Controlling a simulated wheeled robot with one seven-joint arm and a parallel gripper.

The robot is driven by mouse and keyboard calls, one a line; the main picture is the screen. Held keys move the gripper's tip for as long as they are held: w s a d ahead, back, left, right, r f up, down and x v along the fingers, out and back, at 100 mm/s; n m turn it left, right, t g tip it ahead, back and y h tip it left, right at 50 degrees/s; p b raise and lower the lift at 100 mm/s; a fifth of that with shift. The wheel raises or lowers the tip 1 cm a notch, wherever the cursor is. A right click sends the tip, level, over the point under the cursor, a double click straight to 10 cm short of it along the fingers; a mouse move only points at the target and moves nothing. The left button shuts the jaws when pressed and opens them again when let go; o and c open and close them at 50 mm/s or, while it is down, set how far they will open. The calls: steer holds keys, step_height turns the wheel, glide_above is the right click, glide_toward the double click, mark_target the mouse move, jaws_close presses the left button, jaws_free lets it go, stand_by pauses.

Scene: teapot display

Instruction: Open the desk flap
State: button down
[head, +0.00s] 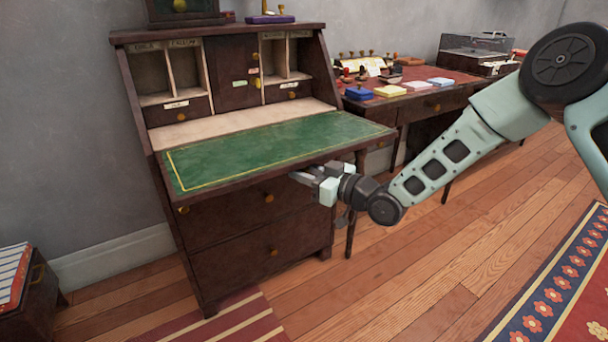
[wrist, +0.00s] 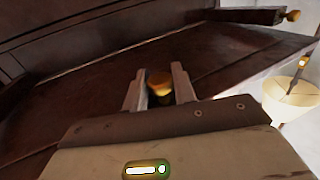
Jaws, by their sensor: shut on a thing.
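The desk flap (head: 265,150) is folded down and lies about level, its green leather writing surface facing up. My gripper (head: 303,177) is at the flap's front edge, toward the right, slightly below the surface. In the wrist view, the two fingers of my gripper (wrist: 160,90) are shut on a small brass knob (wrist: 160,82) on the flap's dark wooden outer face (wrist: 90,95). The knob is hidden in the head view. Behind the flap, the desk's pigeonholes (head: 185,70) and small inner drawers are exposed.
Lower drawers (head: 235,253) with brass knobs sit under the flap. A side table (head: 440,103) with several small boxes stands to the right. A dark box (head: 38,292) with a striped top is at the far left. The wooden floor (head: 440,255) in front is largely clear, with rugs at its edges.

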mark_target(313, 161)
steer(key=r, duration=0.2)
steer(key=r+p, duration=0.1)
steer(key=r, duration=0.1)
steer(key=shift+s, duration=0.2)
steer(key=shift+f, duration=0.1)
steer(key=c, duration=1.3)
jaws_free()
steer(key=shift+o, duration=0.5)
steer(key=p+v, duration=0.1)
steer(key=v, duration=1.6)
steer(key=shift+s+d+p, duration=0.3)
steer(key=shift+p, duration=0.1)
steer(key=shift+f, duration=0.15)
